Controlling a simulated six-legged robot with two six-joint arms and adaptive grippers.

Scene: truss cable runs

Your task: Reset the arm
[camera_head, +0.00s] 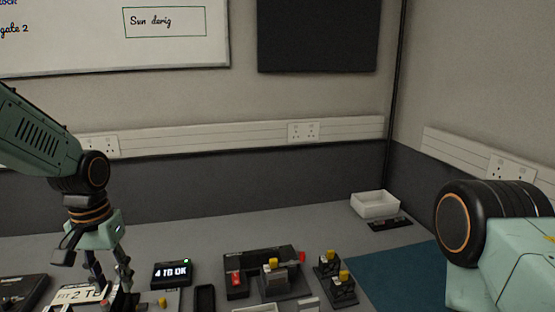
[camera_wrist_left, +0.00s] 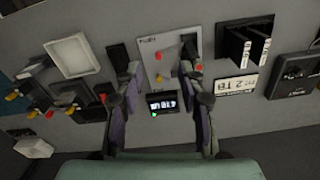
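My left gripper (camera_head: 112,283) hangs fingers down at the lower left of the head view, over the back part of the bench items. In the left wrist view its two fingers (camera_wrist_left: 160,74) stand apart with nothing seen held between them. A light grey plate with a red button (camera_wrist_left: 158,56) shows beyond and between the fingertips.
A black fixture with a red part (camera_head: 237,281) and yellow-topped blocks (camera_head: 328,264) stand at middle front. A white tray (camera_head: 375,204) sits at the back right by a teal mat (camera_head: 400,273). A "FIT 2 TB" label (camera_head: 76,295) lies left. The bench behind is clear.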

